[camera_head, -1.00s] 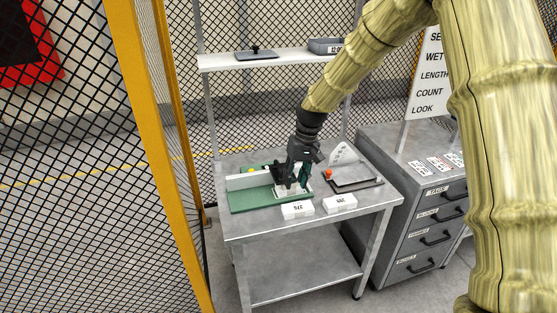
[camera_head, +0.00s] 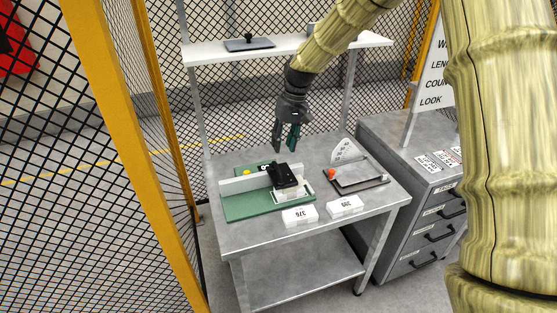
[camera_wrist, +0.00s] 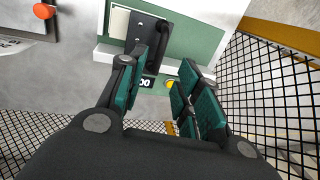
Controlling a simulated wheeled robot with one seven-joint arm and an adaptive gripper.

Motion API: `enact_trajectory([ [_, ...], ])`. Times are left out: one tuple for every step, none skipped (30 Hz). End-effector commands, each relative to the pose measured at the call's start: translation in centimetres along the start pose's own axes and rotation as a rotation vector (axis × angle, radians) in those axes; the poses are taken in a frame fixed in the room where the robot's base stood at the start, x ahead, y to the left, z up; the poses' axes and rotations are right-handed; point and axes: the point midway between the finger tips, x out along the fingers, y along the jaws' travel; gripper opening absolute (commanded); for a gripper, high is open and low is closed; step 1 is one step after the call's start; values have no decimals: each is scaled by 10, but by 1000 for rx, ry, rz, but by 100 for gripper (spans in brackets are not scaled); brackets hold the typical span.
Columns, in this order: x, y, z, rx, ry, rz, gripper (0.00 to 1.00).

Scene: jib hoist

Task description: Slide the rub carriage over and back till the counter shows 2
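The rub carriage is a black block with a handle (camera_head: 284,176), near the right end of the green base (camera_head: 262,204) on the bench. It also shows in the wrist view (camera_wrist: 155,38). A pale rail (camera_head: 243,184) runs along the base. The counter (camera_head: 264,168) sits behind the rail, partly hidden; in the wrist view (camera_wrist: 147,83) a finger covers part of it and zeros show. My gripper (camera_head: 286,146) is raised above and behind the carriage, apart from it. In the wrist view its green-padded fingers (camera_wrist: 160,75) are spread with nothing between them.
Two white number cards (camera_head: 299,216) lie along the bench's front. A tray device with an orange knob (camera_head: 332,174) and a fan-shaped scale (camera_head: 345,151) stands to the right. A shelf (camera_head: 280,50) crosses above the bench. A yellow-framed mesh fence (camera_head: 120,130) stands left; grey drawers (camera_head: 415,220) stand right.

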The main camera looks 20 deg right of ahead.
Motion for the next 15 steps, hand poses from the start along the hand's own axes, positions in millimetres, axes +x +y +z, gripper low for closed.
enact_trajectory([
  [8, -1, 0, 0, -3, 0, 34],
  [14, -1, 0, 0, -4, 0, 34],
  [20, -1, 1, 0, -5, 0, 34],
  [25, 0, 1, 0, -3, 0, 34],
  [30, 0, 1, 1, -3, 0, 34],
  [36, 0, 1, 1, -4, 0, 34],
  [40, 0, 1, 1, -4, 0, 34],
  [44, 0, 1, 0, -2, 0, 34],
  [50, 0, 1, 0, -3, 0, 34],
  [54, 0, 1, 0, -4, 0, 34],
  [58, 0, 1, 0, -3, 0, 34],
  [62, 0, 1, 0, -1, 0, 34],
  [65, 0, 1, 0, -1, 0, 34],
  [68, 0, 1, 0, -2, 0, 34],
  [71, 0, 1, 0, -2, 0, 34],
])
